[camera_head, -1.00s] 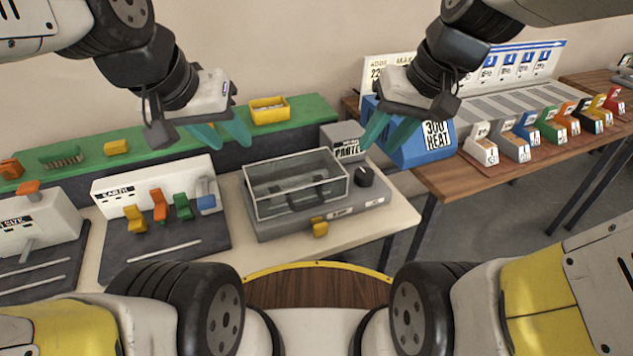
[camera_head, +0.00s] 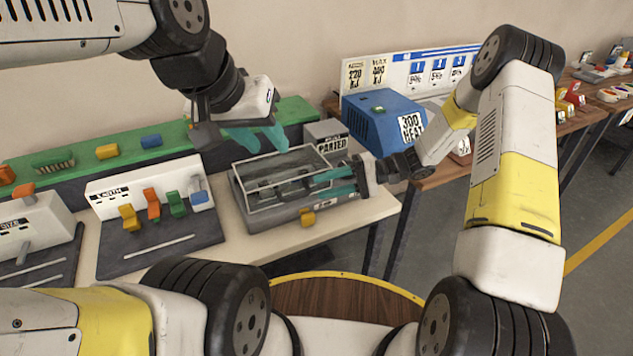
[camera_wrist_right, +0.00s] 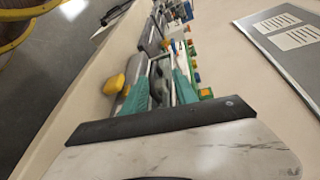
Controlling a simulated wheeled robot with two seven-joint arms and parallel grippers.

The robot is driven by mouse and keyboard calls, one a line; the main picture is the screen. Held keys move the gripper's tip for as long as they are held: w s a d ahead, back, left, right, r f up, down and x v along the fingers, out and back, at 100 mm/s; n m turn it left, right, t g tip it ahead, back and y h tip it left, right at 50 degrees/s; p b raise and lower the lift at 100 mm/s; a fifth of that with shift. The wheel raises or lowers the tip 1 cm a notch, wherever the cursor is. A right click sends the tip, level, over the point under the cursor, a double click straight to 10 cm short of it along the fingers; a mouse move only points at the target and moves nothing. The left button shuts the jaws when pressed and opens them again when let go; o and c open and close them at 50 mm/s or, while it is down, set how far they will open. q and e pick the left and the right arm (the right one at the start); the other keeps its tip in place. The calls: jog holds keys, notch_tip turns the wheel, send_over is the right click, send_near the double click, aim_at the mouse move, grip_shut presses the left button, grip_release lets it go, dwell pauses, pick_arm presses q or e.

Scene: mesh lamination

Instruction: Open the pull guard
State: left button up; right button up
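The pull guard is a clear box-shaped cover (camera_head: 262,178) with a pale frame, sitting down on the grey machine marked "PANTED" or similar (camera_head: 331,143). Its dark front handle is mostly hidden by my right gripper. My right gripper (camera_head: 312,186) reaches in from the right, low at the guard's front, with its teal fingers apart near the handle. In the right wrist view the fingers (camera_wrist_right: 160,88) are also apart, with dark grey machine parts between them; contact with the handle cannot be told. My left gripper (camera_head: 262,138) hangs open and empty above the guard's back edge.
A yellow block (camera_head: 307,217) sits on the machine's front. A panel with coloured levers (camera_head: 150,200) stands to the left. A blue heater box (camera_head: 385,125) stands to the right. A green shelf (camera_head: 80,165) runs behind the machine.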

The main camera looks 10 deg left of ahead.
aim_at(306, 195)
jog(key=f, duration=0.1)
jog(key=f+y, duration=0.1)
jog(key=f+m, duration=0.1)
jog(key=shift+w+t, duration=0.3)
jog(key=shift+t, duration=0.1)
jog(key=x, duration=0.7)
jog(key=shift+s+a+r, duration=0.1)
jog(key=shift+a, duration=0.2)
jog(key=shift+c, duration=0.2)
grip_shut()
dwell(0.5)
